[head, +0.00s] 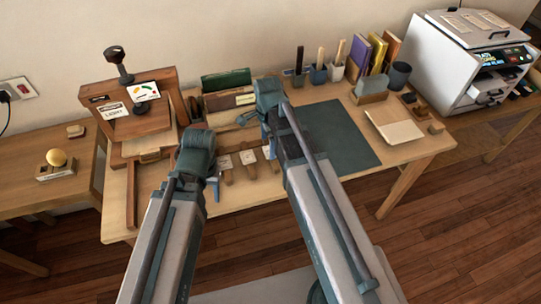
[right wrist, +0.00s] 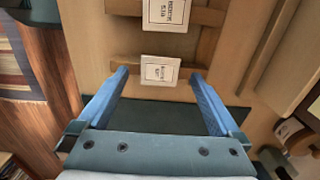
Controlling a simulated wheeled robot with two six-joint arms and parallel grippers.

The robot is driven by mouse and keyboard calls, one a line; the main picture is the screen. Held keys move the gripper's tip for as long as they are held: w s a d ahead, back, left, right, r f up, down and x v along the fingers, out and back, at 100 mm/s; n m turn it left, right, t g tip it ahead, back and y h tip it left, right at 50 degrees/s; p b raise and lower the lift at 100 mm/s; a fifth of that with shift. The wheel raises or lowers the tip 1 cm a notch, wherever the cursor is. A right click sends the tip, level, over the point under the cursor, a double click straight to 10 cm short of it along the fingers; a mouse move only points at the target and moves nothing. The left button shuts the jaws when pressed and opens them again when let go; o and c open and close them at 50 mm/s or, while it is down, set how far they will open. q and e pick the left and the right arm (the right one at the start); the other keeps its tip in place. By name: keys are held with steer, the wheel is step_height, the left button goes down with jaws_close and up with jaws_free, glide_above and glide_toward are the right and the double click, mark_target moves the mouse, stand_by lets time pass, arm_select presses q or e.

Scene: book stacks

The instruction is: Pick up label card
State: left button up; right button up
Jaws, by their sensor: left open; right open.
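Several small white label cards lie on wooden strips on the worktable, including one label card (head: 248,157) in the head view. In the right wrist view, a white card with dark print (right wrist: 160,70) shows between the tips of my open right gripper (right wrist: 160,76). I cannot tell how far below the fingertips it is. A second card (right wrist: 167,14) lies beyond it on another strip. In the head view my right gripper (head: 267,135) points down over the strips, partly hidden by its wrist. My left gripper (head: 214,186) is open near the table's front edge, left of the cards.
A dark green mat (head: 345,135) covers the table's middle right. A wooden press (head: 140,108) stands at the left, and a green book (head: 226,80) stands behind the cards. Pen cups, upright books and a pale wooden board (head: 394,125) are at the right.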

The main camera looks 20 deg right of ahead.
arm_select(q)
step_height(320, 180, down, 2)
steer(key=shift+f+b, duration=0.2)
steer(key=shift+b, duration=0.5)
arm_select(e)
step_height(320, 180, down, 2)
steer(key=shift+f, duration=0.25)
steer(key=shift+r, duration=0.1)
arm_select(q)
steer(key=shift+r, duration=0.1)
arm_select(e)
steer(key=shift+c, duration=0.2)
